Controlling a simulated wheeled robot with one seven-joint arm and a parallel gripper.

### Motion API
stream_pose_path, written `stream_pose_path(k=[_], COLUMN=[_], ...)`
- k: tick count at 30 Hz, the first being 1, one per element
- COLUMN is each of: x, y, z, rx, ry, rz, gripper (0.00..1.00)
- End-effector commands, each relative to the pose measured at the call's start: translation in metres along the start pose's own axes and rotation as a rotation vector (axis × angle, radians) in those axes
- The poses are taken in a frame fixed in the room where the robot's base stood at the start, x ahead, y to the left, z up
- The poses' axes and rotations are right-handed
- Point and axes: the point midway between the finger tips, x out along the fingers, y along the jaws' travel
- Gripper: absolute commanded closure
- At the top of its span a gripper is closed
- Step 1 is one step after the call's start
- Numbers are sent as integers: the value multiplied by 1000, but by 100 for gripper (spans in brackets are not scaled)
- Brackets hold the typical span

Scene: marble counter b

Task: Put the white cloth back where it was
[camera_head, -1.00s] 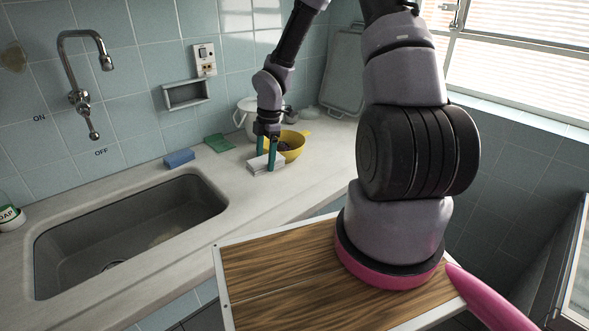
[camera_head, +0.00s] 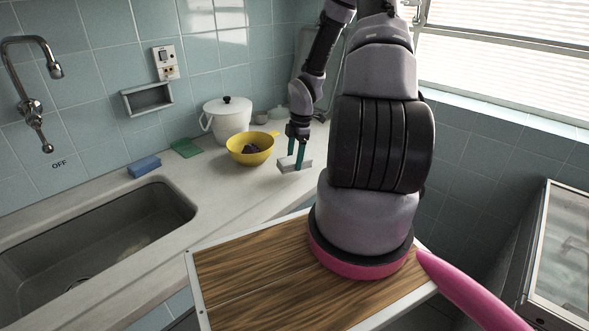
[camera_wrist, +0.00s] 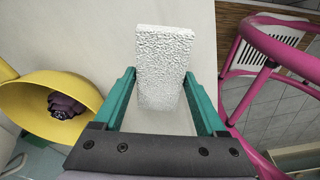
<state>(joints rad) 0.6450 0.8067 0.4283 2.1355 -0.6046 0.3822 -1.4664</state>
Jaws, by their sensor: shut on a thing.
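The white cloth (camera_head: 286,164) is a folded, rough-textured block held between the teal fingers of my gripper (camera_head: 296,158). In the wrist view the cloth (camera_wrist: 163,58) sticks out past the fingertips of my gripper (camera_wrist: 159,78), with one finger on each side. In the head view it is over the counter (camera_head: 235,190), to the right of the yellow bowl and close to the counter's front edge. I cannot tell whether its underside touches the counter.
The yellow bowl (camera_head: 240,152) holds a dark purple thing (camera_wrist: 66,106). A white lidded pot (camera_head: 228,120) stands behind it. A green cloth (camera_head: 186,148), a blue sponge (camera_head: 144,166) and the sink (camera_head: 100,240) lie to the left. A pink frame (camera_wrist: 262,42) is right of my gripper.

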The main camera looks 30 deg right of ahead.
Motion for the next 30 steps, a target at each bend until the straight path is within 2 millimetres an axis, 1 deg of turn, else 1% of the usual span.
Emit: stream_pose_path(k=[4, 10, 21, 22, 23, 24, 30], x=[12, 38, 42, 42, 42, 42, 42], y=[-1, 0, 0, 0, 0, 0, 0], z=[2, 6, 6, 7, 6, 7, 6], rx=[-1, -1, -1, -1, -1, -1, 0], ry=[0, 0, 0, 0, 0, 0, 0], rz=[-2, -1, 0, 1, 1, 1, 1], gripper=[96, 96, 96, 19, 7, 0, 0])
